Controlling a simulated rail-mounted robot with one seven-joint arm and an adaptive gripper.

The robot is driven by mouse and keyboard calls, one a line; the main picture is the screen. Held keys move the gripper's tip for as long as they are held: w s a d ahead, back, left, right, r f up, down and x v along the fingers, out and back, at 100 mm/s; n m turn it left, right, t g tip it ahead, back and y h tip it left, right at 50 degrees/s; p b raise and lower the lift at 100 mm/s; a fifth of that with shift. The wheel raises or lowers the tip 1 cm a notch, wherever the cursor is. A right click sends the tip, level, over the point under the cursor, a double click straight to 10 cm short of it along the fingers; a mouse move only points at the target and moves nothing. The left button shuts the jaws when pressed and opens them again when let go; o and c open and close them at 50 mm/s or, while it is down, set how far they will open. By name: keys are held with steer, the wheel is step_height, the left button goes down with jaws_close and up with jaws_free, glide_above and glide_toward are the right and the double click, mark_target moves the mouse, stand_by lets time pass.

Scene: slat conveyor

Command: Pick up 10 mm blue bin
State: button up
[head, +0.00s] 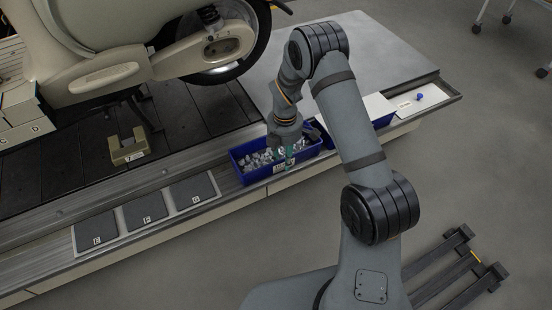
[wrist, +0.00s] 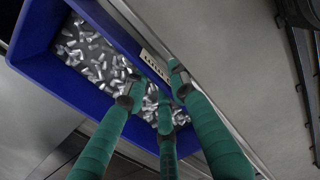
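A blue bin (head: 256,176) full of small silver metal parts sits on the ledge along the conveyor in the head view. It fills the upper left of the wrist view (wrist: 32,28). A pale label (wrist: 154,66) is on its near long wall; I cannot read the size. My gripper (head: 288,154) is at the bin's near wall, pointing down. In the wrist view its three green fingers (wrist: 157,88) are spread apart. Two tips overlap the bin's inside and one is on the label side of the wall. Contact with the wall is unclear.
Another blue bin (head: 384,121) stands to the right, partly hidden by my arm. Several dark lettered pads (head: 146,209) lie left on the ledge. A beige bracket (head: 128,147) and a scooter body (head: 100,45) are on the conveyor. The near floor is partly free.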

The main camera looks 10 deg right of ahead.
steer(key=shift+f, duration=0.15)
steer(key=shift+c, duration=1.3)
jaws_close()
steer(key=shift+s, duration=0.1)
